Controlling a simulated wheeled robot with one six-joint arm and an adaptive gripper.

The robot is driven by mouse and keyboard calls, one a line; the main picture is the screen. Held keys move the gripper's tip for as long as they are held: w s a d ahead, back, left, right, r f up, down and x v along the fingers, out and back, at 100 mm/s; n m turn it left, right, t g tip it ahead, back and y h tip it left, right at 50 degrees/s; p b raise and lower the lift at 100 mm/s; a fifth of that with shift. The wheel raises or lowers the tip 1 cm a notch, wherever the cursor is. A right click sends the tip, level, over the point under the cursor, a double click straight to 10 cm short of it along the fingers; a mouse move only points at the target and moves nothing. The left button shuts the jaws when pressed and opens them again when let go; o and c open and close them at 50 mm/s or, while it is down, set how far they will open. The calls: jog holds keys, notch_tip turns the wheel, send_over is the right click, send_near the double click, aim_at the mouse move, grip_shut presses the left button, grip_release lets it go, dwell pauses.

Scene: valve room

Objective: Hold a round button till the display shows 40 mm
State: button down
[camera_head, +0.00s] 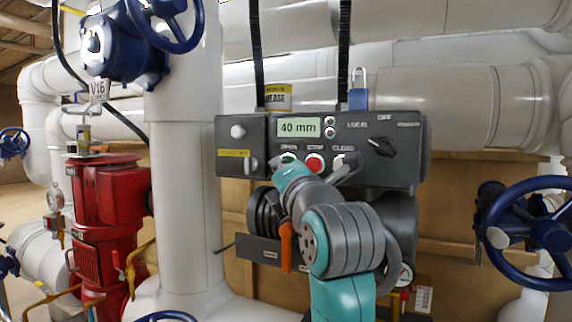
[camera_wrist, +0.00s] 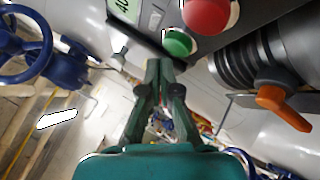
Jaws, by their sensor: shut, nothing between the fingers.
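A dark control box (camera_head: 395,165) carries a green-lit display (camera_head: 299,127) that reads 40 mm. Below the display are labels OPEN, STOP and CLOSE over round buttons. The red STOP button (camera_head: 314,163) is in plain view; in the wrist view a red button (camera_wrist: 207,14) is at the top. The green button (camera_wrist: 178,43) under OPEN is mostly hidden by my arm in the head view. My gripper (camera_wrist: 160,64) is shut and empty, its fingertips close to the green button's lower left. I cannot tell whether they touch it.
A dark selector knob (camera_head: 380,145) and a blue padlock (camera_head: 358,98) are at the box's right. An orange lever (camera_head: 287,247) hangs below it. A red pump unit (camera_head: 105,215), white pipes and blue handwheels (camera_head: 535,233) stand around.

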jog(key=shift+s, duration=0.1)
jog(key=s, duration=0.1)
jog(key=s+a, duration=0.1)
jog(key=s, duration=0.2)
jog(key=shift+s+a, duration=0.25)
jog(key=shift+a, duration=0.1)
dwell(0.3)
